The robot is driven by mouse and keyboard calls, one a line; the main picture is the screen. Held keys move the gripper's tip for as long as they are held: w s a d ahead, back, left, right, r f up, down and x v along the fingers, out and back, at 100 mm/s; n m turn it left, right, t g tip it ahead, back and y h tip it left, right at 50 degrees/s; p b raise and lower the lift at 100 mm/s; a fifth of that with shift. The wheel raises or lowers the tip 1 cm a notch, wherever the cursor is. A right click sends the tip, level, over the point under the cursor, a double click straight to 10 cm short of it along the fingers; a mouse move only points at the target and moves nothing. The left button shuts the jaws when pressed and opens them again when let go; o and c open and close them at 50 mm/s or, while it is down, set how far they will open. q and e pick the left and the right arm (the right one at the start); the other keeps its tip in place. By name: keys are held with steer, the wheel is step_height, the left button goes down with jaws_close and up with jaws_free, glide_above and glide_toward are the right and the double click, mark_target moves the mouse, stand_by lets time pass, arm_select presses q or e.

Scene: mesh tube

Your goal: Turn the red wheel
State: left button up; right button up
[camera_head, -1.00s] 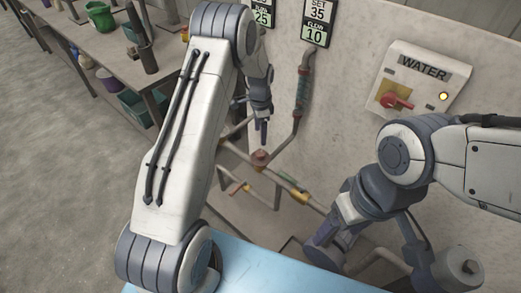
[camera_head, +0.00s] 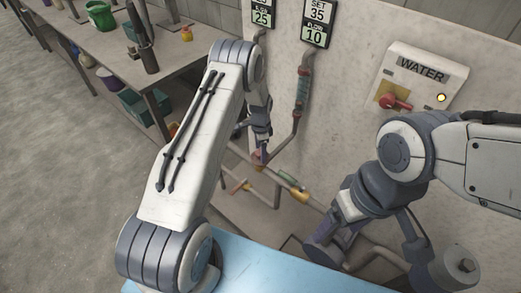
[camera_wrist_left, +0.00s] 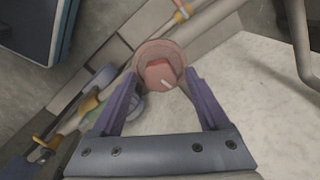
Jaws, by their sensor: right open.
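In the head view the wheel (camera_head: 256,158) is small on the pipework and partly hidden by my left gripper (camera_head: 262,148). In the left wrist view my left gripper (camera_wrist_left: 160,88) is open, with one purple finger on each side of the wheel. I cannot tell whether the fingers touch it. My right gripper (camera_head: 322,246) is open in front of the wall, away from the wheel.
Pipes (camera_head: 275,182) with yellow fittings run low along the wall. A water panel (camera_head: 420,82) with a red switch (camera_head: 393,102) and a lit yellow lamp is at the right. Two displays (camera_head: 318,25) hang above. A workbench (camera_head: 125,62) with tools stands at the left.

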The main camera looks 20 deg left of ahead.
arm_select(q)
jaws_close()
